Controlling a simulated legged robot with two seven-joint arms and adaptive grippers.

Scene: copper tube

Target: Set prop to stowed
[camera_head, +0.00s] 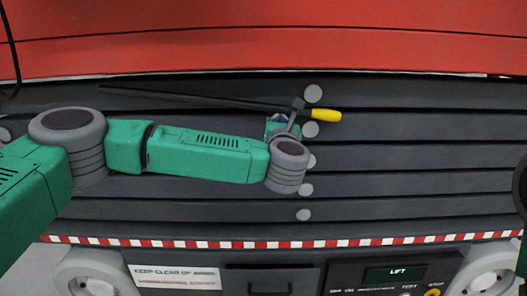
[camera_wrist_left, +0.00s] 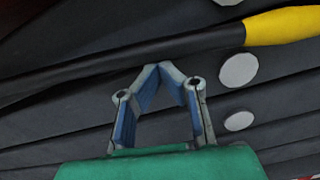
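The prop is a long black rod (camera_head: 190,95) with a yellow handle (camera_head: 326,115) at its right end. It lies slightly tilted across the dark slatted shutter. The rod (camera_wrist_left: 205,42) and its yellow handle (camera_wrist_left: 283,26) cross the top of the left wrist view. My left gripper (camera_head: 284,119) is at the rod, just left of the handle. Its blue-lined fingers (camera_wrist_left: 166,70) lean together towards the rod's lower edge in the wrist view. A grey piece overlaps the rod there. My right gripper is out of view.
A red panel (camera_head: 270,50) runs above the shutter (camera_head: 400,180). A column of pale round discs (camera_head: 313,94) runs down the slats. Below are a red-and-white striped edge (camera_head: 190,243), a warning sign (camera_head: 175,278) and a control panel marked LIFT (camera_head: 397,274).

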